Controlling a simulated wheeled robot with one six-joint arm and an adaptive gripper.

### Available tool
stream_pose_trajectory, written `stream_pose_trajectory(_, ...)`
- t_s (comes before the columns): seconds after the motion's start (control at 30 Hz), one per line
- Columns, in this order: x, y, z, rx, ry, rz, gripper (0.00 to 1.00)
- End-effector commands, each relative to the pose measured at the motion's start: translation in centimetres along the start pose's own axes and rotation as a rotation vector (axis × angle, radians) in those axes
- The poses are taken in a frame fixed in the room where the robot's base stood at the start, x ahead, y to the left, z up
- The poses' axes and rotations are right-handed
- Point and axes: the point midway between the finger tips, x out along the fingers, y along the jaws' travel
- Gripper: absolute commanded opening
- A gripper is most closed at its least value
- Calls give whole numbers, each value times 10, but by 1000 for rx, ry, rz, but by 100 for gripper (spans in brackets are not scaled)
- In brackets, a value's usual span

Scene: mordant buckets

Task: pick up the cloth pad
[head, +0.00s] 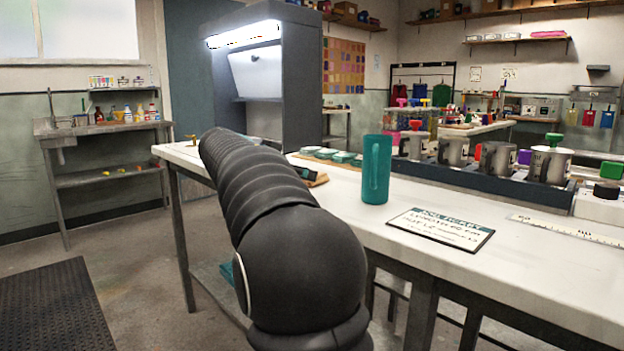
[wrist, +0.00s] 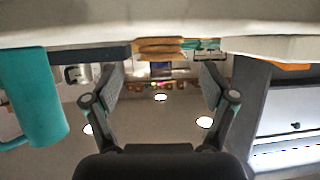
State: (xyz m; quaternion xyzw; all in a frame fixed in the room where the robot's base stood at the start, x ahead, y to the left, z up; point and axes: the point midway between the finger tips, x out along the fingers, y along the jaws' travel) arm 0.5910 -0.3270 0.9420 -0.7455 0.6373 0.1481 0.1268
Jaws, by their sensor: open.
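A tan-orange folded piece that looks like the cloth pad (wrist: 160,46) lies at the edge of the white table in the wrist view, which is upside down. It sits between and beyond my fingers. In the head view a tan patch (head: 318,181) shows just right of my arm on the table, probably the same pad, mostly hidden. My gripper (wrist: 160,76) is open and empty, its two fingers wide apart with a gap to the pad. In the head view my arm hides most or all of the gripper.
A teal jug (head: 376,170) stands right of my arm; it also shows at the left in the wrist view (wrist: 35,95). Several small green dishes (head: 330,155) lie behind. A ticket card (head: 440,229) and a ruler (head: 570,230) lie on the white table (head: 500,270). Metal buckets (head: 453,150) line the back.

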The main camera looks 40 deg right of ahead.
Motion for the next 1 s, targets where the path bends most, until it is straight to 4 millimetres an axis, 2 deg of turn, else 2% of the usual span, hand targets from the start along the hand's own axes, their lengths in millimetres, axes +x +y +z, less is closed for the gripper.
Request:
stream_pose_trajectory(0.4,47,2,-3,-1,0,3,84)
stream_pose_trajectory(0.73,53,1,-2,-1,0,-1,84)
stream_pose_trajectory(0.9,53,1,-2,-1,0,0,42)
stream_pose_trajectory(0.93,53,1,-2,-1,0,0,36)
stream_pose_trajectory(1.0,52,1,-2,-1,0,0,36)
